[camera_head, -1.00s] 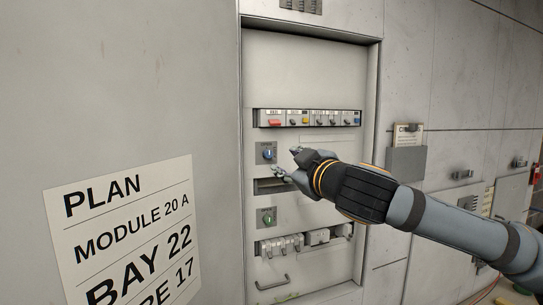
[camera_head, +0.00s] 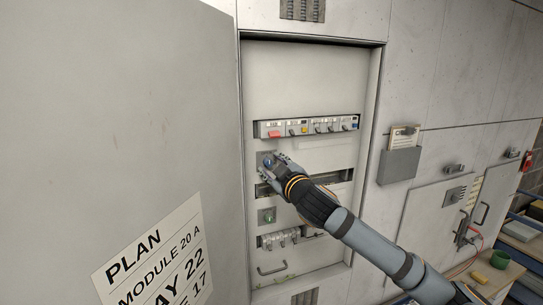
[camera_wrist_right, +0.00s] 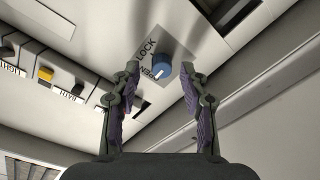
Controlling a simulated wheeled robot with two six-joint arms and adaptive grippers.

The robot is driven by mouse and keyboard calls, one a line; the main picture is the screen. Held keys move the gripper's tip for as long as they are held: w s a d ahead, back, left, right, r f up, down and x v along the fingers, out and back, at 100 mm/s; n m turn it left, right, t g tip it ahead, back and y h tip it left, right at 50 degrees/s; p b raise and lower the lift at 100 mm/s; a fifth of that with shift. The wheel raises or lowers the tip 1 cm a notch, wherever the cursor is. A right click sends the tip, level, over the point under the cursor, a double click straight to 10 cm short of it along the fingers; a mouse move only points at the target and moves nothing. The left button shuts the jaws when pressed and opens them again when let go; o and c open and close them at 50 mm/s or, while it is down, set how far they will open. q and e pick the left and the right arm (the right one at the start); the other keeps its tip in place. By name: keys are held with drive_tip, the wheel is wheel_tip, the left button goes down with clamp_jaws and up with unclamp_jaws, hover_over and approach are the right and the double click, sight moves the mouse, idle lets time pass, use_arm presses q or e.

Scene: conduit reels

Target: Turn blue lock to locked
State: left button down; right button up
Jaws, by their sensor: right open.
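The blue lock (camera_wrist_right: 161,66) is a round blue knob with a white pointer mark, on a pale plate lettered LOCK and what looks like OPEN. In the right wrist view the pointer is on the OPEN side. My right gripper (camera_wrist_right: 158,85) is open, its two fingers spread either side of the knob in that view, with no visible contact. In the head view my right gripper (camera_head: 272,163) is at the lock's plate and covers much of it; a bit of the blue knob (camera_head: 268,161) shows. My left gripper is not in view.
An open door with a PLAN sheet (camera_head: 155,255) stands left. A grey document holder (camera_head: 398,165) is on the wall to the right.

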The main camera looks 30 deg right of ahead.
drive_tip(key=shift+w, duration=0.4)
drive_tip(key=shift+f, duration=0.1)
clamp_jaws()
